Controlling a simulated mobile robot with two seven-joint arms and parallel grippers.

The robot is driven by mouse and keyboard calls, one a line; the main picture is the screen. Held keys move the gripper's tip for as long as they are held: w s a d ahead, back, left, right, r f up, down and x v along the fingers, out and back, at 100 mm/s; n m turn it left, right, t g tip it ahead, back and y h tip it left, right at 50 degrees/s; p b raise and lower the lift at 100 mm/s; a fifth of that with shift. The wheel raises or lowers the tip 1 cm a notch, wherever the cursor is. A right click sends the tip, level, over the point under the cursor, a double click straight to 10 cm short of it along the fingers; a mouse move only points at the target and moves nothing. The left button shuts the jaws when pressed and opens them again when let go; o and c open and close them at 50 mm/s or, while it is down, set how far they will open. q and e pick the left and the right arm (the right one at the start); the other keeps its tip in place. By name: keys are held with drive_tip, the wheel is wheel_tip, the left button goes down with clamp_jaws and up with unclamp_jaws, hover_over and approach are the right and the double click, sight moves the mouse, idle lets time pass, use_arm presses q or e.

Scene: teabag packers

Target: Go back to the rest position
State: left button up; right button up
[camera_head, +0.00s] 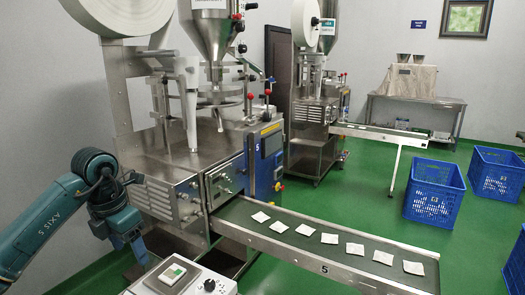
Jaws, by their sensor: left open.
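My left arm comes in from the left edge, bends over at its wrist and points down. My right gripper is not in view. Several white teabag packets (329,238) lie in a spaced row on the near conveyor (240,215), apart from my left gripper.
Blue crates (434,194) (497,174) stand on the green floor at right. A metal table (415,101) is at the back.

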use_arm(q)
drive_tip(key=s+d+f+m+g+h, duration=0.1)
drive_tip(key=s+d+f+h, duration=0.2)
drive_tip(key=d, duration=0.5)
drive_tip(key=s+d+f+h, duration=0.25)
drive_tip(key=d+h, duration=0.25)
drive_tip(key=d, duration=0.3)
drive_tip(key=s+d+r+n+t+h+p, duration=0.1)
drive_tip(key=s+d+r+n+t+h, duration=0.1)
drive_tip(key=d+n+t+h, duration=0.25)
drive_tip(key=s+d+r+n+t+h+p, duration=0.1)
drive_tip(key=s+d+r+n+h, duration=0.2)
drive_tip(key=n+h, duration=0.35)
drive_tip(key=a+f+n+t+y+p, duration=0.1)
drive_tip(key=a+f+n+t+y, duration=0.35)
drive_tip(key=n, duration=0.45)
drive_tip(key=a+f+n+t+y, duration=0.1)
drive_tip(key=f+n+t+y, duration=0.2)
drive_tip(key=n+t+y, duration=0.55)
drive_tip(key=s+a+f+n+g+y, duration=0.3)
drive_tip(key=s+f+n+g, duration=0.5)
drive_tip(key=s+f+n, duration=0.3)
wheel_tip(320, 180, down, 4)
drive_tip(key=shift+s+a+p, duration=0.45)
drive_tip(key=shift+s+a, duration=0.2)
drive_tip(key=shift+s, duration=0.2)
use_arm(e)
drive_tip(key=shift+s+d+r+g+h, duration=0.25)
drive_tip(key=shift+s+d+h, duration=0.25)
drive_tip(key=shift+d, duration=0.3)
